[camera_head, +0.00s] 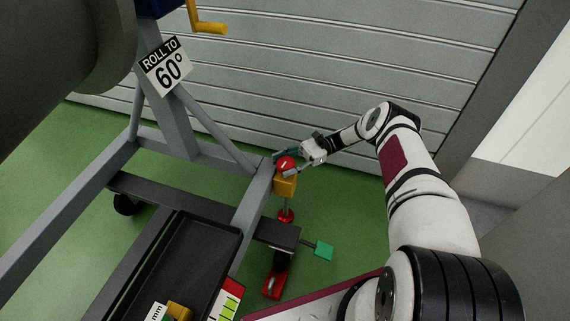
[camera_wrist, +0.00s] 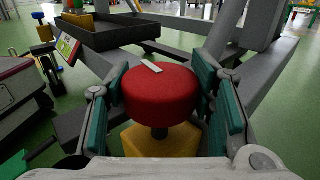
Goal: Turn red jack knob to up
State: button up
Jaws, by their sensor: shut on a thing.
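The red jack knob (camera_wrist: 160,92) is a round red disc with a white mark on its top, mounted on a dark stem above a yellow block (camera_wrist: 150,141). In the head view the knob (camera_head: 285,162) sits at the corner of the grey stand, above the yellow block (camera_head: 285,184). My gripper (camera_wrist: 165,100) is shut on the knob, with its teal finger pads at the left and right sides of it. My gripper also shows in the head view (camera_head: 285,163), reaching in from the right. The white mark points towards the upper left in the wrist view.
The grey stand frame (camera_head: 255,212) carries a "ROLL TO 60°" sign (camera_head: 166,66). A black tray (camera_head: 185,262) is at the lower left. A green tab (camera_head: 324,250) and a red foot (camera_head: 272,285) are below the knob. A slatted shutter (camera_head: 330,50) stands behind.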

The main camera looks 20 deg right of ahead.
aim_at(285, 162)
jog(key=shift+n+g, duration=0.6)
jog(key=shift+g, duration=0.3)
jog(key=shift+n+g+h, duration=0.6)
jog(key=shift+g, duration=0.3)
jog(key=o, duration=1.2)
jog(key=shift+r, duration=0.15)
jog(key=shift+r, duration=4.85)
